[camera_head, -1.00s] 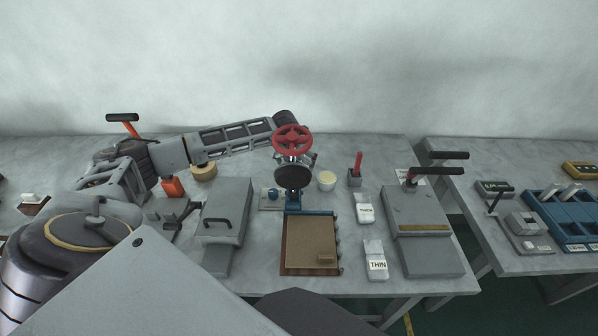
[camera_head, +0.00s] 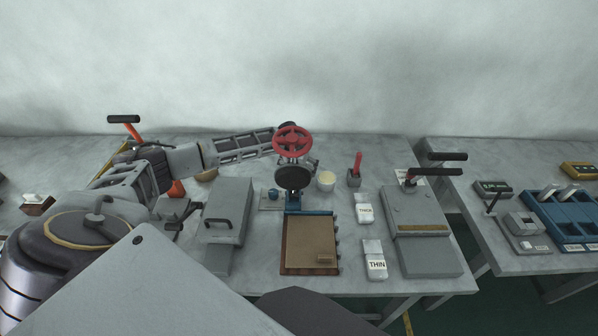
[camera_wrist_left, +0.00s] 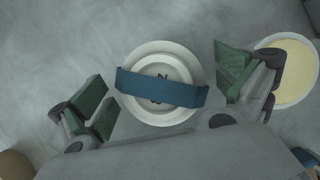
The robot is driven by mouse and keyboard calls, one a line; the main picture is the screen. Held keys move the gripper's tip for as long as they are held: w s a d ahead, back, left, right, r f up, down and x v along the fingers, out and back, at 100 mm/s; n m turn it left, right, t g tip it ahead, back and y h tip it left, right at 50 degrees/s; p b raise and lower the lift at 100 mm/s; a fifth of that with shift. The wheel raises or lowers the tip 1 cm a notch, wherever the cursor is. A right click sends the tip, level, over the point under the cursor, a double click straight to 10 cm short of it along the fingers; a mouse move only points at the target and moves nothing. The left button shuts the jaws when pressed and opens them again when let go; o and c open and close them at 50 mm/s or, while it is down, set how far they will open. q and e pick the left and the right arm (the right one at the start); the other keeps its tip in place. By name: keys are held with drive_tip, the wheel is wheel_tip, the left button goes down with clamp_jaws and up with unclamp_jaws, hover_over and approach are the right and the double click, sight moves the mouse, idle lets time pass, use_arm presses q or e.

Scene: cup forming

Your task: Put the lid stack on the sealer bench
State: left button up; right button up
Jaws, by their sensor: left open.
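A round white lid stack (camera_wrist_left: 140,55) with a blue band (camera_wrist_left: 160,87) across its top lies on the grey table top in the left wrist view. Dark marks on it are partly covered by the band. My left gripper (camera_wrist_left: 165,92) is open, with one green-padded finger to each side of the stack and gaps visible between. My right gripper is not in view. I cannot tell which surface is the sealer bench.
A cream-topped cup (camera_wrist_left: 287,72) stands right of my fingers; it also shows in the head view (camera_head: 327,181). A second bench (camera_head: 508,262) stands right across a gap.

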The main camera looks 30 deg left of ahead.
use_arm(q)
drive_tip(key=shift+c, duration=0.3)
drive_tip(key=c, duration=1.1)
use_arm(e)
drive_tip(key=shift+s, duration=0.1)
use_arm(q)
drive_tip(key=shift+r, duration=0.1)
wheel_tip(320, 180, up, 9)
drive_tip(key=shift+f+b, duration=0.2)
drive_tip(key=shift+b, duration=0.35)
drive_tip(key=shift+r, duration=0.65)
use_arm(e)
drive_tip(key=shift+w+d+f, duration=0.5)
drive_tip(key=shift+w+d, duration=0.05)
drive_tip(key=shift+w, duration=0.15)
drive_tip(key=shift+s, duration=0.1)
